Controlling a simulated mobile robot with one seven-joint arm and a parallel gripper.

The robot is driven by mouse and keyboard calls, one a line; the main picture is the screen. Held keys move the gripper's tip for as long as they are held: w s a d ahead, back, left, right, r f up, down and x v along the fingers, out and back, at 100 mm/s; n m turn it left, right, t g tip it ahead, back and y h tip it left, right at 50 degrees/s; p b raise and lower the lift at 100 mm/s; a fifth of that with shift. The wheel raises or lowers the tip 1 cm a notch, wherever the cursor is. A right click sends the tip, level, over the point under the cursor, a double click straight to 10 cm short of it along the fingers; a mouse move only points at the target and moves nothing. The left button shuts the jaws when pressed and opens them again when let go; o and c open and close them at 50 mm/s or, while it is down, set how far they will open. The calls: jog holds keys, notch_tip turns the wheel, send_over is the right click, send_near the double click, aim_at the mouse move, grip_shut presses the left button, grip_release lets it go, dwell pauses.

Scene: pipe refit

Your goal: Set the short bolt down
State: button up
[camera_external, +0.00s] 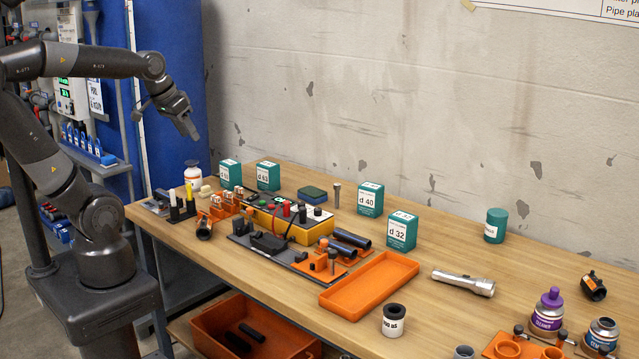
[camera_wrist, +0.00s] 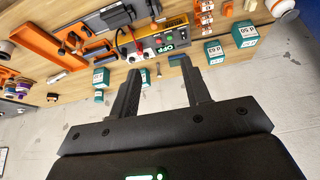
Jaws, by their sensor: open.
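A grey bolt (camera_external: 337,195) with a wider head stands upright on the bench, between a blue-green pad and the d 40 box; it also shows small in the wrist view (camera_wrist: 158,70). Another short dark bolt (camera_external: 332,260) stands in an orange holder at the end of the grey rail. I cannot tell for sure which is the short bolt. My gripper (camera_external: 194,136) is raised above the bench's far left end, well apart from both bolts. In the wrist view its two fingers (camera_wrist: 157,67) are spread with nothing held between them.
An empty orange tray (camera_external: 368,287) lies at the bench's front middle. Teal boxes (camera_external: 370,199) stand along the back, and a yellow tester (camera_external: 290,222) is in the middle.

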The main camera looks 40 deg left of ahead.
jog(key=shift+n, duration=0.3)
jog(key=s, duration=0.1)
jog(key=s+f, duration=0.1)
jog(key=s, duration=0.1)
jog(key=s+f, duration=0.1)
jog(key=shift+s+a, duration=0.3)
dwell(7.0)
